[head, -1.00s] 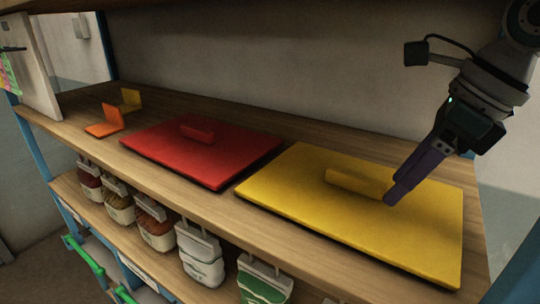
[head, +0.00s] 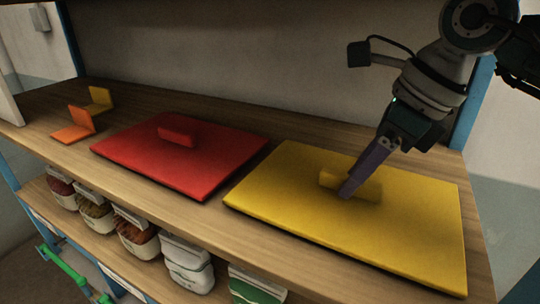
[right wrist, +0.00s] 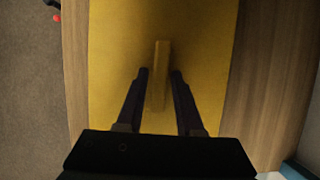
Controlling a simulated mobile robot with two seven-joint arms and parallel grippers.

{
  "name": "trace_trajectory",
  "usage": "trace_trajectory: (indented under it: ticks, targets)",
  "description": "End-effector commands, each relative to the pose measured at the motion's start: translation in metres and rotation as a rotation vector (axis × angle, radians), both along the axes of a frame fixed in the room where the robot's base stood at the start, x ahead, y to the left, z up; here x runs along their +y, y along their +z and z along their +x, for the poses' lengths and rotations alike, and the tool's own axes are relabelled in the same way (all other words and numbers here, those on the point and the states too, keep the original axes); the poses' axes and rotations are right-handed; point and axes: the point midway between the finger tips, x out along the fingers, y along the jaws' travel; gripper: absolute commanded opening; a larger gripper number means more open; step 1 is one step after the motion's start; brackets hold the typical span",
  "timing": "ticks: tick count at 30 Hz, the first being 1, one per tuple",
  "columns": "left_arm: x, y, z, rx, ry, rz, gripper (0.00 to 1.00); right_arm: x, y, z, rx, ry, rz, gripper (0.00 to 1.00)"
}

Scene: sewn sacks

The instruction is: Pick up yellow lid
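The yellow lid (head: 400,235) lies flat on the wooden shelf, with a raised bar handle (head: 370,189) across its middle. My right gripper (head: 347,192) is over the handle, pointing down at it. In the right wrist view the two fingers of my right gripper (right wrist: 160,73) stand apart, one on each side of the handle (right wrist: 160,85), with a narrow gap on both sides. The yellow lid (right wrist: 120,30) fills the middle of that view. My left gripper is not in view.
A red lid (head: 210,165) lies left of the yellow one, with a strip of bare shelf (head: 240,172) between. Orange (head: 75,130) and yellow (head: 100,98) bent plates stand farther left. Several filled containers (head: 185,263) sit on the lower shelf. A wall (head: 250,60) closes the back.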

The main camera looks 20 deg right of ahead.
Motion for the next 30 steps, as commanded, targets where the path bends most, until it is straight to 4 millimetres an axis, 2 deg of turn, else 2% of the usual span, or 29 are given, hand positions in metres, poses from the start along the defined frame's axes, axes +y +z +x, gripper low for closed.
trace_trajectory:
  ticks: [1, 9, 30]
  targets:
    - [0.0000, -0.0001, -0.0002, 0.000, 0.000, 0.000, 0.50, -0.0001, 0.0001, 0.0000, 0.000, 0.000, 0.000, 0.29]
    - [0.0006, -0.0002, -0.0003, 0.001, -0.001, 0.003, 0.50, -0.0002, 0.0002, 0.0001, 0.000, 0.000, 0.000, 0.00]
    - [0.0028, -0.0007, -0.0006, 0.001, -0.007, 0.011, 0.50, -0.0014, 0.0012, 0.0006, -0.001, 0.000, 0.000, 0.00]
